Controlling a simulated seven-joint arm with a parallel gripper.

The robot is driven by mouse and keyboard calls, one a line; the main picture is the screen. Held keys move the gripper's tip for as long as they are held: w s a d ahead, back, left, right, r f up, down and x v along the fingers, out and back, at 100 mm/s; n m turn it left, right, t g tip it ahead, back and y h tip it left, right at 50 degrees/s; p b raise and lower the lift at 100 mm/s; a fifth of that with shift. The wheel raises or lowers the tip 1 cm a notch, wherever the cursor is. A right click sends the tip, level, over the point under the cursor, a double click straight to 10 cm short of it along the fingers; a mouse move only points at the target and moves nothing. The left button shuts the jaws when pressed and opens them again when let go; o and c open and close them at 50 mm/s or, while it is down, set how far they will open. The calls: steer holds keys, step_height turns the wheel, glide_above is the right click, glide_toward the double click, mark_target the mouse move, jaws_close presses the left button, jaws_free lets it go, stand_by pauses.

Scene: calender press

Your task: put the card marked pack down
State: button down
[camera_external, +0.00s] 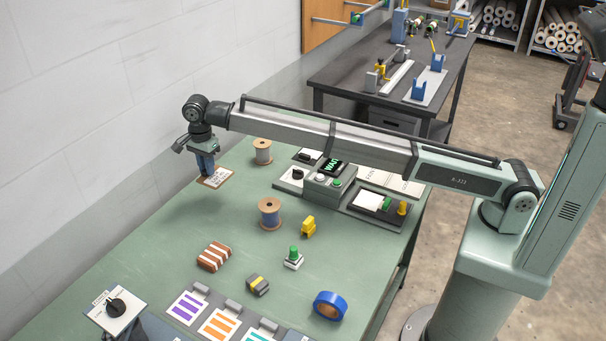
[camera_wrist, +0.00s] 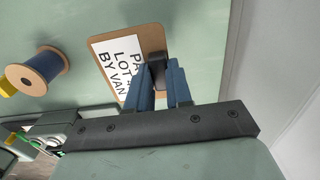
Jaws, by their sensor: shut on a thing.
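The card marked pack (camera_external: 221,176) is a small brown board with a white printed label. In the wrist view the card (camera_wrist: 107,44) shows the letters "PA", "LOT" and "BY VAN", with part of the label hidden by my fingers. A dark grip piece (camera_wrist: 156,66) stands on the card between my blue fingers. My gripper (camera_external: 207,168) is shut on this piece, with the card under the fingertips. The card appears to hang a little above the green table (camera_external: 160,245), near its wall side; a darker patch lies on the table below it.
A spool (camera_external: 263,152) stands behind the card and another spool (camera_external: 269,213) to its right, front. A control box with a "WAIT" display (camera_external: 332,166) is further right. A striped block (camera_external: 214,257), blue tape roll (camera_external: 330,306) and coloured cards (camera_external: 187,307) lie in front. Bare table surrounds the card.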

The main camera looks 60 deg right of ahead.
mark_target(213, 198)
steer(key=shift+f, duration=5)
steer(key=shift+f, duration=0.1)
steer(key=c, duration=1)
jaws_free()
step_height(213, 198, up, 12)
steer(key=shift+r, duration=0.1)
